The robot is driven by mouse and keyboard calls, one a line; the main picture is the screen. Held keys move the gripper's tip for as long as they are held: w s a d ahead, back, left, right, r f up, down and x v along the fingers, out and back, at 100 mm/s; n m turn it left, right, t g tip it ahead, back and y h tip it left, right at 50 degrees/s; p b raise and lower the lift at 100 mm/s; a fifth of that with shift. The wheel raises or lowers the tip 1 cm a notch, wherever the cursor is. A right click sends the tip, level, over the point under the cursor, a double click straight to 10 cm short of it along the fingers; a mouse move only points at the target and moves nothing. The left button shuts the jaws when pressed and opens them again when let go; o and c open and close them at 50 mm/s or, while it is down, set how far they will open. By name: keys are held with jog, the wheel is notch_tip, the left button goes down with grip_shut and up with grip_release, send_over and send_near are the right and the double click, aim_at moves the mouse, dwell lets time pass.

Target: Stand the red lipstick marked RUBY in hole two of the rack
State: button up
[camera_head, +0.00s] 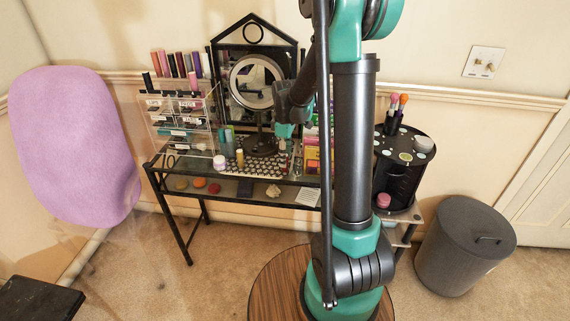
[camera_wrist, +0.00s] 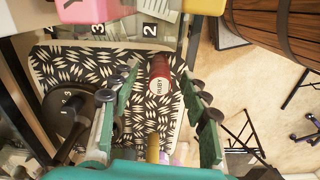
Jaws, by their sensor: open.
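The red lipstick marked RUBY (camera_wrist: 159,70) stands on the black-and-white patterned mat (camera_wrist: 95,62) in the wrist view, its round white label facing the camera. My gripper (camera_wrist: 163,88) is open, with its green fingers spread to the left and right of the lipstick. I see no clear grip on it; whether a finger touches it cannot be told. In the head view my gripper (camera_head: 285,128) hangs over the table in front of the mirror. Tags reading 3 and 2 (camera_wrist: 149,30) show at the top of the wrist view; which holes they mark is unclear.
A round mirror (camera_head: 256,82) stands behind the gripper. A clear organizer (camera_head: 184,122) with several lipsticks is at its left. A white jar (camera_head: 219,162) and a gold tube (camera_head: 240,158) stand at the front left. Coloured boxes (camera_head: 313,155) are close on the right.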

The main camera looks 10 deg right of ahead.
jog(key=shift+f, duration=0.8)
jog(key=c, duration=1)
jog(key=shift+r, duration=0.15)
